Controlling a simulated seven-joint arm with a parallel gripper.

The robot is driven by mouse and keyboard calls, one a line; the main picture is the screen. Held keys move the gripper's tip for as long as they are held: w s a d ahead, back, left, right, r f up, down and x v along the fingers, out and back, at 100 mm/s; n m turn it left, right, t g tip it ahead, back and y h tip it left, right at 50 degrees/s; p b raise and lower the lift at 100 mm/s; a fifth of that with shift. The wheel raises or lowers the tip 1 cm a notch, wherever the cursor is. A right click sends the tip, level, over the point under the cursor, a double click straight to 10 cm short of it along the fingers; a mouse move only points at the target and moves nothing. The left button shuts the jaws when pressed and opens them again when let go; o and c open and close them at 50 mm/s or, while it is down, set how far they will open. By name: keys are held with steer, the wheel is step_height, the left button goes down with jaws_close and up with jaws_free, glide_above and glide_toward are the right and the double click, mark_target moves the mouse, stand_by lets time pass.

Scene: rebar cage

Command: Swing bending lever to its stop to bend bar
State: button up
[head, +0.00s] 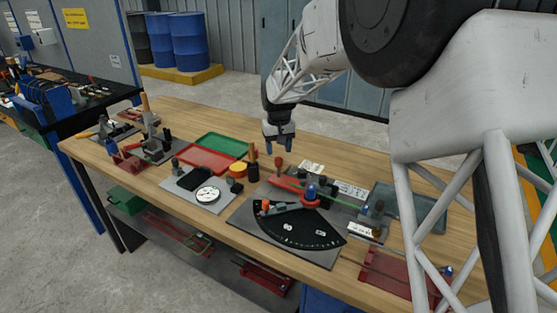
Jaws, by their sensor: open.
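The bending rig is on a grey base plate (328,262) on the wooden table, with a black angle sector (298,230) marked in white. A red lever (284,183) lies across the rig, with an upright red knob (279,162) at its far left end. A thin green bar (345,205) runs rightward past a blue-topped post (311,192) and looks straight. A small orange-red piece (265,205) sits at the left of the sector, possibly the stop. My gripper (279,150) is open and empty, pointing down above and behind the red knob, apart from it.
Left of the rig are a dial gauge (207,194) on its plate, a red tray (206,160), a green tray (222,144) and a yellow-orange roll (238,169). A grey tray (412,208) lies to the right. My arm hides part of the right side.

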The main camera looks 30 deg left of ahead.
mark_target(278, 158)
steer(key=shift+f, duration=2.5)
jaws_close()
